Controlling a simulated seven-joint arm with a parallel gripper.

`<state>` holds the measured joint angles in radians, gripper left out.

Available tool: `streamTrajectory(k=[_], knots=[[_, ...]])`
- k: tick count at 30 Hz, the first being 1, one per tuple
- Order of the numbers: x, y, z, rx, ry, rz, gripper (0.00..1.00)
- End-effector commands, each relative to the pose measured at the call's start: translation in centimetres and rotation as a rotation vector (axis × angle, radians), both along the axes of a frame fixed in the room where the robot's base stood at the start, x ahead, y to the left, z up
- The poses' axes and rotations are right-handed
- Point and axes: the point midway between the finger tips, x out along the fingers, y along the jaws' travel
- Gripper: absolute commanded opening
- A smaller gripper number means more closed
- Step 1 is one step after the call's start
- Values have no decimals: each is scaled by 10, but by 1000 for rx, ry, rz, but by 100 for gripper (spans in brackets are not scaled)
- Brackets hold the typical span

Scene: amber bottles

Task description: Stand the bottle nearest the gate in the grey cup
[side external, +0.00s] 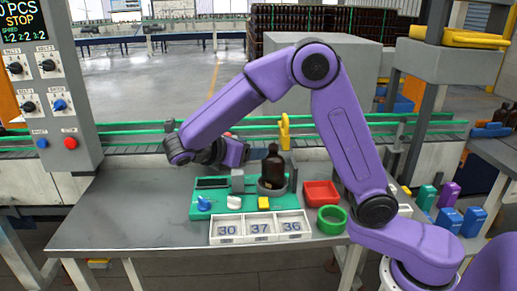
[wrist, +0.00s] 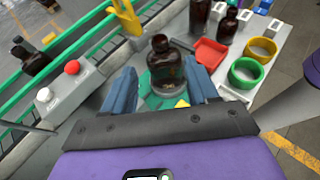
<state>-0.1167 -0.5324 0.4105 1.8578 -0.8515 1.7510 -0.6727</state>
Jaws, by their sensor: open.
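A dark amber bottle (side external: 272,166) stands upright on the green board (side external: 203,213), its base inside what looks like the grey cup (side external: 270,190). In the wrist view the bottle (wrist: 164,62) is between the two blue-grey fingers of my gripper (wrist: 160,72), which is open with a gap beside the bottle. Whether a finger touches it I cannot tell. The yellow gate (side external: 284,132) stands at the conveyor edge behind the bottle; it also shows in the wrist view (wrist: 126,17).
A white tray (side external: 260,239) marked 30, 37, 36 lies in front. A red bin (side external: 321,193) and green ring (side external: 331,219) are to the right. More bottles (wrist: 200,15) stand beyond the red bin in the wrist view. The table's left part is clear.

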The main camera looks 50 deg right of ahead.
Motion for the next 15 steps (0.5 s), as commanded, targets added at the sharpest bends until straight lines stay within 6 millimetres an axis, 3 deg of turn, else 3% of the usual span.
streamTrajectory(k=[10,15], knots=[[-4,7,1,26,-8,2,59],[-24,3,-10,163,-59,10,59]])
